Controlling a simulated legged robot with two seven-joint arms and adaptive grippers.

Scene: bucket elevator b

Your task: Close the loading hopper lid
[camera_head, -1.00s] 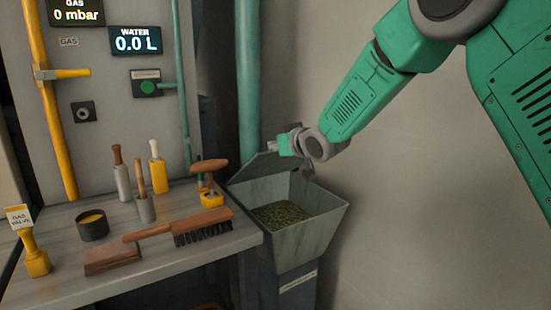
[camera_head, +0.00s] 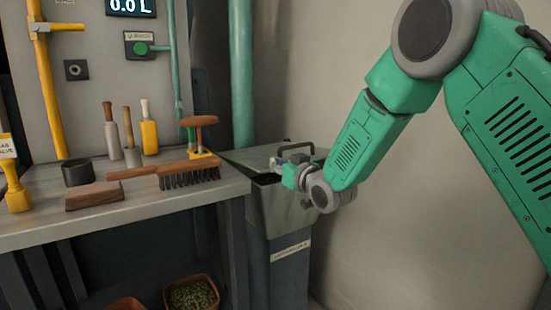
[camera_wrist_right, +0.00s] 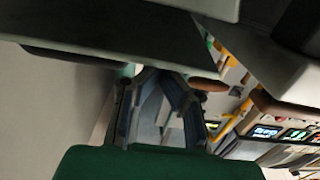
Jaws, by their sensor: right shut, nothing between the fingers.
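The loading hopper (camera_head: 279,212) stands right of the workbench. Its grey lid (camera_head: 258,157) now lies low over the mouth, close to level, with a dark gap showing beneath it near my gripper. The lid's dark handle (camera_head: 297,147) is on top. My right gripper (camera_head: 281,163) is shut and empty at the lid, its tip overlapping it in the head view; I cannot tell if they touch. The shut fingers also show in the wrist view (camera_wrist_right: 160,108), beneath a large grey slab. The green pellets inside the hopper are hidden. My left gripper is not in view.
The workbench (camera_head: 120,219) holds a brush (camera_head: 188,175), a wooden block (camera_head: 94,195), a dark cup (camera_head: 77,172) and several handled tools. A green pipe (camera_head: 242,75) rises behind the hopper. A bin of pellets (camera_head: 192,295) is below. A plain wall is at right.

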